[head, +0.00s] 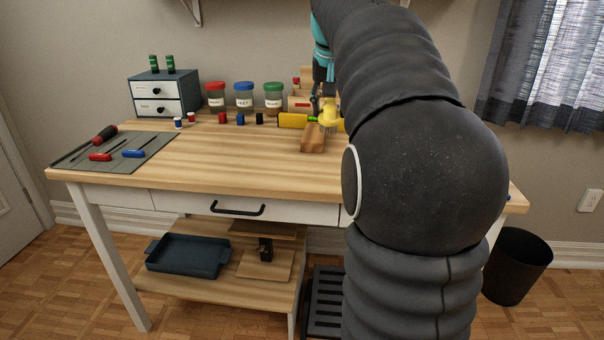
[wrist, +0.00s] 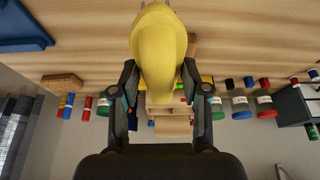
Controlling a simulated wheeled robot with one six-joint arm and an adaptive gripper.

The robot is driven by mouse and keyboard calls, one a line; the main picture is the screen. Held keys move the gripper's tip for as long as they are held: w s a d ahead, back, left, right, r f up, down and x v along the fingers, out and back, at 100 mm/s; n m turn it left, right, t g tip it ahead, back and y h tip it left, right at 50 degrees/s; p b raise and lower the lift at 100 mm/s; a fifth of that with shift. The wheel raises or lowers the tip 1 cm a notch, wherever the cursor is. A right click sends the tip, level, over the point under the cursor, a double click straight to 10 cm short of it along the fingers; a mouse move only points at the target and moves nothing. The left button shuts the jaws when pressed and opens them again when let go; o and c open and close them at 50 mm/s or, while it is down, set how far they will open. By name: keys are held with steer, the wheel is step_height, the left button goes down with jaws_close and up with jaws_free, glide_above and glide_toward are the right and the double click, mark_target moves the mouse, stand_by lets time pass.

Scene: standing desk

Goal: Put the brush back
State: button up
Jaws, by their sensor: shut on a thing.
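My gripper (head: 327,100) is over the back of the desk, partly hidden by my arm in the head view. Its fingers (wrist: 160,82) are shut on a smooth yellow piece (wrist: 160,45), which also shows in the head view (head: 328,116). This yellow piece may be the brush's handle; I see no bristles. A wooden block (head: 313,140) lies on the desk just in front of and below it. A yellow level-like bar (head: 291,121) with a green middle lies behind. A wooden holder (head: 298,103) stands at the back, partly hidden by my arm.
Three labelled jars (head: 244,97) and a small drawer box (head: 164,95) stand along the back. Small coloured spools and blocks (head: 222,118) stand before them. A grey mat (head: 115,153) with tools lies at left. The desk's front middle (head: 230,165) is clear.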

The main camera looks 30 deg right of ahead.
steer(key=s+d, duration=0.3)
steer(key=d, duration=0.2)
steer(key=w+a+f, duration=0.2)
steer(key=a, duration=0.1)
steer(key=w+a+f+b, duration=0.1)
steer(key=w+a+f, duration=0.1)
steer(key=a, duration=0.1)
steer(key=w+a+f+b, duration=0.1)
steer(key=w+a+f, duration=0.1)
steer(key=a, duration=0.2)
steer(key=shift+w+f, duration=0.15)
steer(key=shift+f+b, duration=0.4)
steer(key=shift+f, duration=1.6)
steer(key=shift+f, duration=0.15)
steer(key=o, duration=1.1)
